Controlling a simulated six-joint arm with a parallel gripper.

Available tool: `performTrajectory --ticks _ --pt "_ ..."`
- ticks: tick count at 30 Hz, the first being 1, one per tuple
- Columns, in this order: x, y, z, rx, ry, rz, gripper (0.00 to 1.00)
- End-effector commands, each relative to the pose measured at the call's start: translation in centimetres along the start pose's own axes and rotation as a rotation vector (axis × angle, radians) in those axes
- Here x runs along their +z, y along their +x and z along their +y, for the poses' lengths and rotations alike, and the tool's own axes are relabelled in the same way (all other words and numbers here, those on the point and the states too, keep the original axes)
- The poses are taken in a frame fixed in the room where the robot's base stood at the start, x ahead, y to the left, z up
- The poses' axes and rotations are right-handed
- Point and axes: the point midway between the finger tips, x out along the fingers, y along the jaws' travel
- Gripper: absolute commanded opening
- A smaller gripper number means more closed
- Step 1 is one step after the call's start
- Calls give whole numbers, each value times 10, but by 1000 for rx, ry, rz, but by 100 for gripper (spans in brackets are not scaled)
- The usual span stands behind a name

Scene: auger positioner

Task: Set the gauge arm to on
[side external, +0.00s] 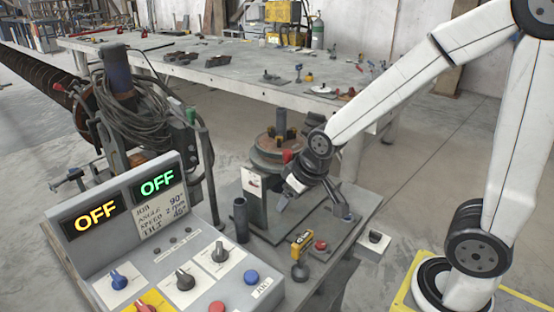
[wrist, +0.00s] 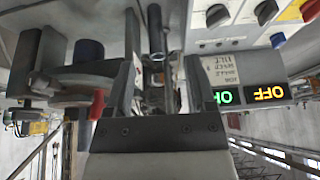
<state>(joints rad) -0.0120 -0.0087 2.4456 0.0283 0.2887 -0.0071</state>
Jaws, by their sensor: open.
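No part is clearly marked as the gauge arm, so I cannot tell which it is. A small yellow and black device (side external: 301,243) stands upright on a round dark base on the bench. The control console (side external: 140,205) has a yellow display (side external: 96,215) and a green display (side external: 157,181), both reading OFF. My gripper (side external: 312,203) is open above the dark plate, behind the yellow device and apart from it. In the wrist view my gripper (wrist: 160,85) shows two spread fingers. A dark upright tube (wrist: 155,30) appears between them, with no visible contact.
A dark open tube (side external: 240,217) stands between console and plate. A red button (side external: 321,245) is beside the yellow device. Console knobs include a blue one (side external: 118,280).

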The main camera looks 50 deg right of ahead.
Motion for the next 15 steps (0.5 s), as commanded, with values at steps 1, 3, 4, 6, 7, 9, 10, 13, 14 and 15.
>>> performTrajectory --ticks 1,3,4,6,7,9,10,13,14,15 --pt "-6 -11 0 0 0 9 71" --pt "-14 -27 0 0 1 11 71" --pt "-16 -35 -1 0 1 11 71" --pt "-24 -51 -1 0 2 11 71" --pt "-27 -58 -1 0 2 10 71" --pt "-32 -70 -1 0 2 6 71" --pt "-34 -75 -1 0 1 6 71" --pt "-40 -90 -2 0 1 4 71" --pt "-42 -94 -2 0 1 4 71" --pt "-45 -100 -2 0 1 5 71"
